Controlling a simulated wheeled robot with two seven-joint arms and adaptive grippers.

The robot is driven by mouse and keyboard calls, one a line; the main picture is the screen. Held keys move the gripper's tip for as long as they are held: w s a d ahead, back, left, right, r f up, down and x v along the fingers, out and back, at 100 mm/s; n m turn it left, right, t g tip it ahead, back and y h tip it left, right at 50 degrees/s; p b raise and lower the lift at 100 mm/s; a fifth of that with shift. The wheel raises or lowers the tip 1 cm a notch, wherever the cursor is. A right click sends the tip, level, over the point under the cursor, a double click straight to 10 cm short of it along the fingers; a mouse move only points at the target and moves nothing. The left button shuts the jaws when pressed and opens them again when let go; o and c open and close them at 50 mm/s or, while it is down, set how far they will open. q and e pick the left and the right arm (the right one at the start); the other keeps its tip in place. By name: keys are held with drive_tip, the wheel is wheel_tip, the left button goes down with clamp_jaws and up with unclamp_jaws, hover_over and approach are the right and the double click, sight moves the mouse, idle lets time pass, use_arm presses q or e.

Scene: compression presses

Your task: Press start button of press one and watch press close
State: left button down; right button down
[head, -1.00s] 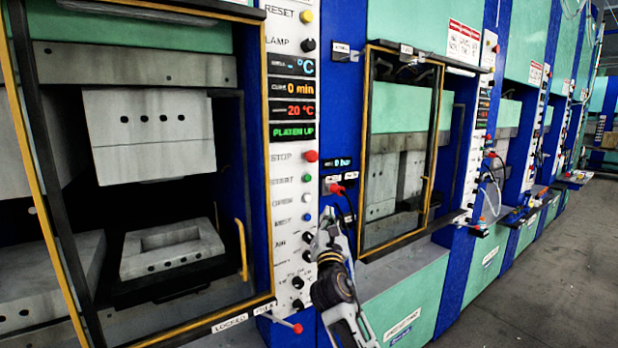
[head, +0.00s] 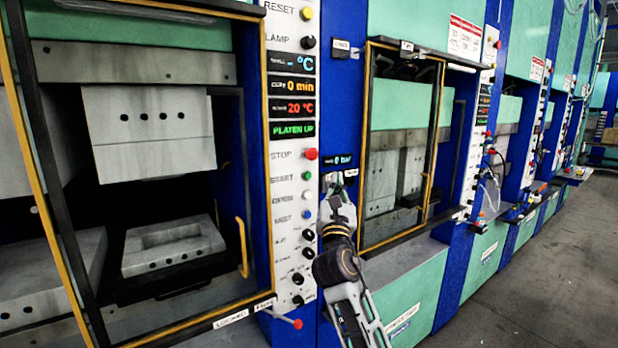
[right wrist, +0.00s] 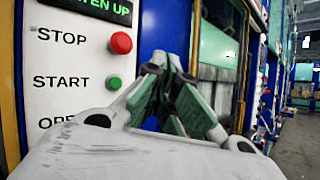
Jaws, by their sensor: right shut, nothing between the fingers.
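Press one's white control panel (head: 290,215) stands at the left centre, with a green START button (head: 307,176) below a red STOP button (head: 311,154). Its display reads PLATEN UP (head: 293,130). The upper mould block (head: 150,130) hangs well above the lower block (head: 172,247), with an open gap between them. My right gripper (head: 338,190) is shut and empty, to the right of the START button in the head view. In the right wrist view the shut fingertips (right wrist: 165,62) are right of the START button (right wrist: 114,83), and I see no contact. My left gripper is out of view.
More buttons and knobs (head: 308,235) run down the panel below START. A second press with a yellow-edged glass door (head: 400,150) stands to the right. A red-tipped lever (head: 297,324) sticks out low. Grey floor (head: 540,260) is free at the right.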

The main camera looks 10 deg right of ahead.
sight(308, 175)
drive_tip(key=shift+w, duration=0.1)
drive_tip(key=w+a+b, duration=0.3)
drive_tip(key=w+b, duration=0.1)
drive_tip(key=w, duration=0.4)
idle(0.5)
